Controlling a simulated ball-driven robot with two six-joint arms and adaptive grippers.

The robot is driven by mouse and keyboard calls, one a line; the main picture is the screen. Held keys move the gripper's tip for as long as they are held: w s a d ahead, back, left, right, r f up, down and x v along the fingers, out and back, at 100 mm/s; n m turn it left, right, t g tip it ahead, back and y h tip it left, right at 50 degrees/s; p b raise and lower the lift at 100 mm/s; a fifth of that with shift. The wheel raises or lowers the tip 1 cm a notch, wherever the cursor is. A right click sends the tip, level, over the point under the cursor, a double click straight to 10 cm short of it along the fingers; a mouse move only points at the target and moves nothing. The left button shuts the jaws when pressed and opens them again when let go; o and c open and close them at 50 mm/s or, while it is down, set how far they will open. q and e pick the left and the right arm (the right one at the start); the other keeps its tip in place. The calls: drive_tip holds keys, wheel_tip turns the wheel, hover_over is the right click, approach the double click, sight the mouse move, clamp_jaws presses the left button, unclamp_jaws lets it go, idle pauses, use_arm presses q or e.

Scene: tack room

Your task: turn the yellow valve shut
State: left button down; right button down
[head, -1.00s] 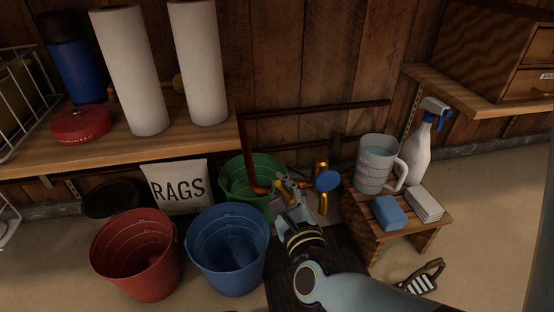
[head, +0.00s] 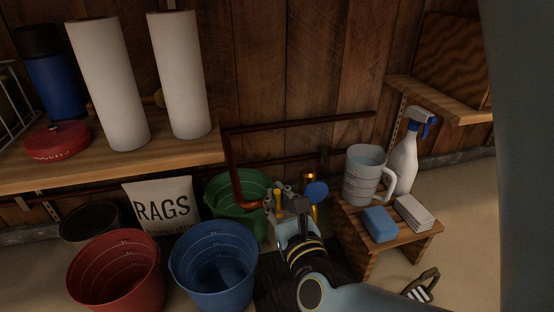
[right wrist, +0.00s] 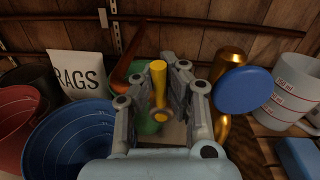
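The yellow valve handle (right wrist: 158,82) stands upright in the right wrist view, a short bar on a round hub. My right gripper (right wrist: 160,66) has its two fingers apart, one on each side of the handle. A gap shows on both sides of the handle, so the gripper looks open around it. In the head view my right gripper (head: 286,198) is at the pipework in front of the green bucket, and it hides most of the valve there. My left gripper is not in view.
A blue round knob (right wrist: 243,91) on a brass pipe (right wrist: 227,62) is close to the right finger. Green (head: 225,196), blue (head: 212,265) and red (head: 115,275) buckets stand to the left. A stool (head: 370,222) with a jug (head: 364,178) stands to the right.

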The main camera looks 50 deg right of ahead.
drive_tip(key=shift+s+a+f, duration=0.1)
drive_tip(key=shift+s+f, duration=0.1)
drive_tip(key=shift+f, duration=0.15)
drive_tip(key=c, duration=1.4)
unclamp_jaws()
drive_tip(key=shift+r, duration=0.15)
drive_tip(key=shift+c, duration=0.2)
drive_tip(key=shift+o, duration=0.5)
drive_tip(key=shift+w+r, duration=0.1)
drive_tip(key=v, duration=1.2)
